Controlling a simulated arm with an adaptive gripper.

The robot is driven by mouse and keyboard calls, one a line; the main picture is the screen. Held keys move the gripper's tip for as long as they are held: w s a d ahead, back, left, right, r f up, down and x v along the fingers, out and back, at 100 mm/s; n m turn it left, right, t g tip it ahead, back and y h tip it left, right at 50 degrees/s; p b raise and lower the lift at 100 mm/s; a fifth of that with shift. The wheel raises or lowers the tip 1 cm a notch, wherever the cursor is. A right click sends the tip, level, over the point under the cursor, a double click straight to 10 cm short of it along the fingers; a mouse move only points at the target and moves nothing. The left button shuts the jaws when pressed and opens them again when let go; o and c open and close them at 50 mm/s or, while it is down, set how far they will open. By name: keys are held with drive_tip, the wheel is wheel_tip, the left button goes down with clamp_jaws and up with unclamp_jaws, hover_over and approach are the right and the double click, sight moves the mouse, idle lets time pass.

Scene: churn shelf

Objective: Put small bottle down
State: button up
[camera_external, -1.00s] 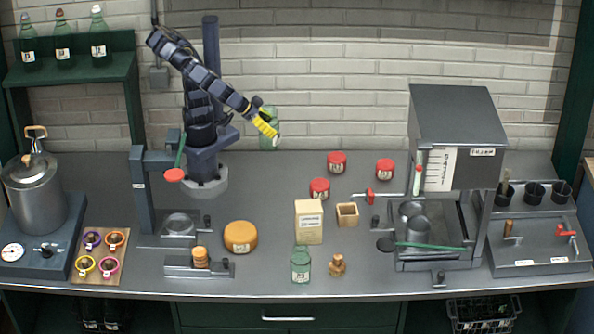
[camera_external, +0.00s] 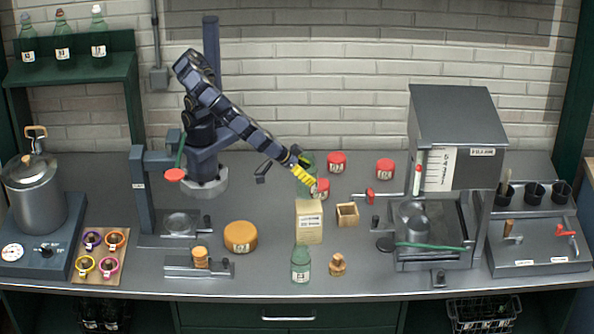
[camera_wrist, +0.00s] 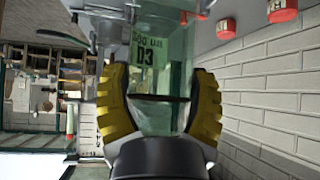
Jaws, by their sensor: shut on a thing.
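My gripper (camera_external: 306,188), with yellow fingers, is shut on a translucent green bottle (camera_external: 307,159) near the middle of the bench. The arm partly hides this bottle in the external view. In the wrist view, the bottle (camera_wrist: 172,60) sits between the two yellow fingers (camera_wrist: 160,97), with a green label reading D3. I cannot tell whether its base touches the bench. Another small green bottle (camera_external: 300,266) with a white label stands upright at the bench's front edge.
Red-lidded jars (camera_external: 337,160) stand close to the held bottle. A cream box (camera_external: 309,225) and an open wooden box (camera_external: 347,214) are in front of it. An orange round (camera_external: 240,237) lies to the left. A metal machine (camera_external: 450,180) stands right. The bench behind the jars is clear.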

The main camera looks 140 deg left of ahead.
drive_tip(key=shift+w+f, duration=0.35)
drive_tip(key=shift+f, duration=0.05)
wheel_tip(320, 180, down, 3)
drive_tip(key=shift+f, duration=0.1)
drive_tip(key=o, duration=1.1)
drive_tip(key=shift+o, duration=0.2)
